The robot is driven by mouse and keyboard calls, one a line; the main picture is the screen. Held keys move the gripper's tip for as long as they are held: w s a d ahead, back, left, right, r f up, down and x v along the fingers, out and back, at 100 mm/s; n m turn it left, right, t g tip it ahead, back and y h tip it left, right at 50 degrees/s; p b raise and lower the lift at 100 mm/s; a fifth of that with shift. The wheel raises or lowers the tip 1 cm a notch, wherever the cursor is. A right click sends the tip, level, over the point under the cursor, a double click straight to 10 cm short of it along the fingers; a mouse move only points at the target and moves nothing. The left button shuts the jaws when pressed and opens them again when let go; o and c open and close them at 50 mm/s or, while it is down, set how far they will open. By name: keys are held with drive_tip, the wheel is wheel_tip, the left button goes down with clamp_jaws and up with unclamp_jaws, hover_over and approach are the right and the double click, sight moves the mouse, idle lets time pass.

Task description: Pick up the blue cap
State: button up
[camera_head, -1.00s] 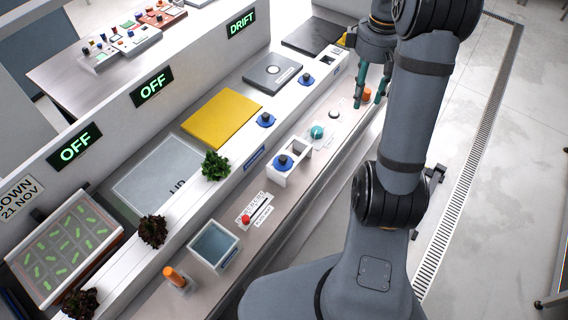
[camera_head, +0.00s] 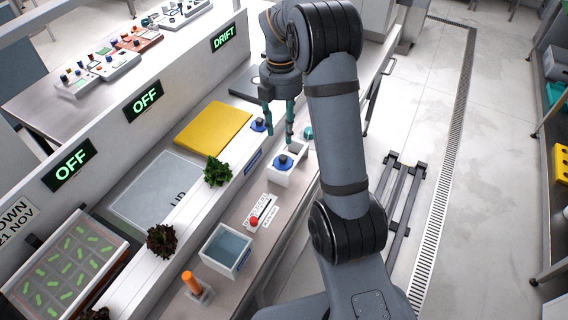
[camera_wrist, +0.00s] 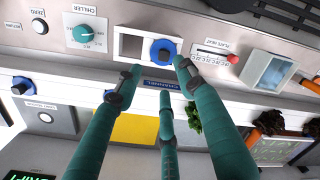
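A blue cap with a black knob (camera_head: 283,162) sits on one side of a white two-bay holder (camera_head: 272,178). In the wrist view the same cap (camera_wrist: 163,52) is beside an empty square bay, just beyond my fingertips. A second blue cap with a black knob (camera_head: 258,125) sits on the ledge behind, close to a finger. Another blue cap (camera_wrist: 22,86) is at the left in the wrist view. My gripper (camera_head: 279,137) has three teal fingers, spread open and empty, behind and above the holder. In the wrist view my gripper (camera_wrist: 158,70) shows fingertips apart, without visible contact with the cap.
A teal dial (camera_wrist: 83,33) stands beside the holder. A red-knobbed slider (camera_head: 254,222), a blue-grey open bin (camera_head: 227,250) and an orange peg (camera_head: 191,283) line the front ledge. A green lettuce (camera_head: 216,171) and a yellow panel (camera_head: 213,128) lie behind.

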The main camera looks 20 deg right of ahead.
sight(283, 156)
drive_tip(key=f, duration=0.3)
drive_tip(key=shift+s+f, duration=0.35)
drive_tip(key=shift+w+f, duration=0.1)
drive_tip(key=shift+f, duration=0.25)
drive_tip(key=shift+s+a+f+p, duration=0.15)
drive_tip(key=shift+f+p, duration=0.15)
drive_tip(key=shift+f, duration=1.05)
drive_tip(key=shift+s+d+f+p, duration=0.1)
drive_tip(key=shift+f+p, duration=0.15)
drive_tip(key=shift+f, duration=1.1)
drive_tip(key=shift+c, duration=0.9)
drive_tip(key=c, duration=0.7)
drive_tip(key=shift+r, duration=0.1)
